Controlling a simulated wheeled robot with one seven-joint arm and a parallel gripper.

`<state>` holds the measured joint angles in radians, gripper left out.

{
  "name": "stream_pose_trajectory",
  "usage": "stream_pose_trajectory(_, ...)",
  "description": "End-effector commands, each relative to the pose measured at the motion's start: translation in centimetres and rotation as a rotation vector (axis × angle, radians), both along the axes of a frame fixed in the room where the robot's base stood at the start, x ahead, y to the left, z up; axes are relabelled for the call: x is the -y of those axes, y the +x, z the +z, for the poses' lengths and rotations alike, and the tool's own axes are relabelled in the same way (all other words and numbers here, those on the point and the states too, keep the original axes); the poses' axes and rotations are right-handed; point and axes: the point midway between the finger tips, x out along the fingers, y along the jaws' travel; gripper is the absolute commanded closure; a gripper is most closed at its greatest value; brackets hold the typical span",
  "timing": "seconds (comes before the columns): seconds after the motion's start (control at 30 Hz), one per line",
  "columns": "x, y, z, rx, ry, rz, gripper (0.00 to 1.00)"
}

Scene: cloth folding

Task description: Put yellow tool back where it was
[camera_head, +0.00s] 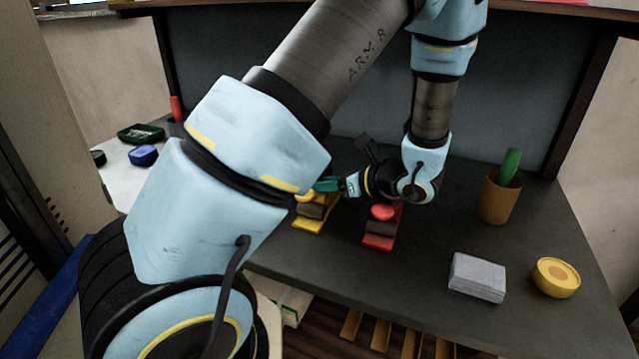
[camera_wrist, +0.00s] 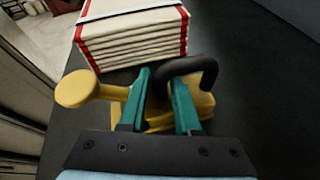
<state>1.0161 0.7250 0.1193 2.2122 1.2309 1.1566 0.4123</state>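The yellow tool (camera_head: 312,226) is on the dark tabletop, partly hidden by my arm in the head view. It has a dark block on it. In the wrist view, the yellow tool (camera_wrist: 76,89) shows a round knob at left and a body behind my fingers. My gripper (camera_head: 326,185) points left at the top of the yellow tool. In the wrist view, my gripper's teal fingers (camera_wrist: 161,80) stand apart with yellow between and beside them. I cannot tell whether they press on it. A dark curved piece (camera_wrist: 208,70) overlaps the right fingertip.
A similar red tool (camera_head: 380,232) stands just right of the yellow one. A red-edged cloth stack (camera_wrist: 132,35) lies beyond my fingers. A grey cloth stack (camera_head: 477,277), a yellow round container (camera_head: 556,278) and a brown cup (camera_head: 496,200) are at right. Green (camera_head: 140,133) and blue (camera_head: 143,155) items are at left.

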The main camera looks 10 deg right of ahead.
Motion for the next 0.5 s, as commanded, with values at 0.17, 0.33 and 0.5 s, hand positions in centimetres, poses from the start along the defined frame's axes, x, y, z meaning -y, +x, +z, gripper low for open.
stream_pose_trajectory(0.17,-0.01,-0.01,0.03,0.0,0.0,0.0,0.47)
stream_pose_trajectory(0.33,-0.01,-0.01,0.04,0.0,0.0,0.0,0.46)
stream_pose_trajectory(0.5,0.17,-0.12,0.39,0.0,0.0,-0.001,0.46)
